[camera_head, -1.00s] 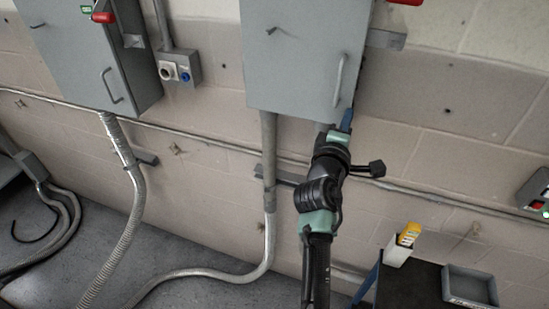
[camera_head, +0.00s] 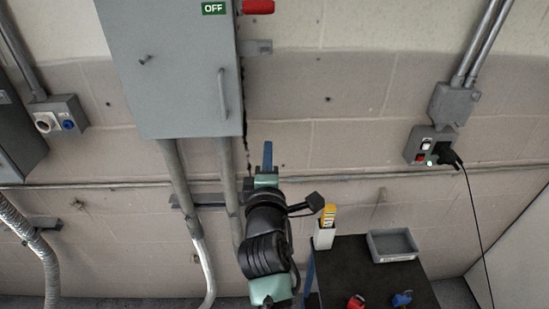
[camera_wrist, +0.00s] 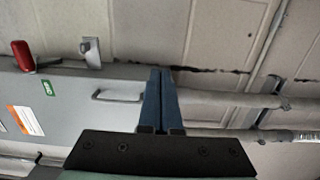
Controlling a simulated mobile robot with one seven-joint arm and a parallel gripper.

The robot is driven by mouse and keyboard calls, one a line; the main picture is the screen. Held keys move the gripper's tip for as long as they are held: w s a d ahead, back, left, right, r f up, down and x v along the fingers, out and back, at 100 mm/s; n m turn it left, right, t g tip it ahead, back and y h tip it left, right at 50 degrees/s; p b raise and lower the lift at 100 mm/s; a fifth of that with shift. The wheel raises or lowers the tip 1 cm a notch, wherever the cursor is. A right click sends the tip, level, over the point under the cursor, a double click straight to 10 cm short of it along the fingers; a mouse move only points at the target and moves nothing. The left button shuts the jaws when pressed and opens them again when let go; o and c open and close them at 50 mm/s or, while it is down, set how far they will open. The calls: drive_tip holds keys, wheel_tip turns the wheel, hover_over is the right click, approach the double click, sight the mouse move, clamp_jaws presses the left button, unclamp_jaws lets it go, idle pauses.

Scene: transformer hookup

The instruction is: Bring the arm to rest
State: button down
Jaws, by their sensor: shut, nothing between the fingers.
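My gripper (camera_head: 267,156) is at the end of my green and black arm, just below and right of the grey electrical cabinet (camera_head: 172,68). In the wrist view its two blue fingers (camera_wrist: 160,100) are shut together with nothing between them. The cabinet door (camera_wrist: 75,105) lies beyond the fingers there, with its handle (camera_wrist: 118,96) just left of them. I cannot tell how far the fingertips are from the cabinet or the wall.
A dark table (camera_head: 372,268) at lower right bears a grey tray (camera_head: 392,246), a white holder (camera_head: 324,238) with a yellow item, and red (camera_head: 356,301) and blue (camera_head: 402,299) items. A switch box (camera_head: 431,145) with a plugged cable is on the right wall. Conduits (camera_head: 178,170) run below the cabinet.

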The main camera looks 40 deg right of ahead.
drive_tip(key=a+r+m+t+y+b, duration=0.1)
drive_tip(key=a+r+m+t+y, duration=0.2)
drive_tip(key=a+r, duration=0.6)
drive_tip(key=a+r+m+t+b, duration=0.2)
drive_tip(key=a+r+t, duration=0.2)
drive_tip(key=a+r, duration=0.5)
drive_tip(key=s+a+r+m+t+y+b, duration=0.1)
drive_tip(key=s+a+r+m+t+y, duration=0.1)
drive_tip(key=s+a+r, duration=0.4)
drive_tip(key=s+a+r+m+t+y+b, duration=0.1)
drive_tip(key=s+a+r+t+y, duration=0.4)
drive_tip(key=r, duration=0.7)
drive_tip(key=s+a+m+y, duration=0.1)
drive_tip(key=s+a, duration=0.1)
drive_tip(key=a, duration=0.1)
drive_tip(key=shift+a+m+y, duration=0.3)
drive_tip(key=shift+m, duration=0.1)
drive_tip(key=shift+w+f, duration=0.1)
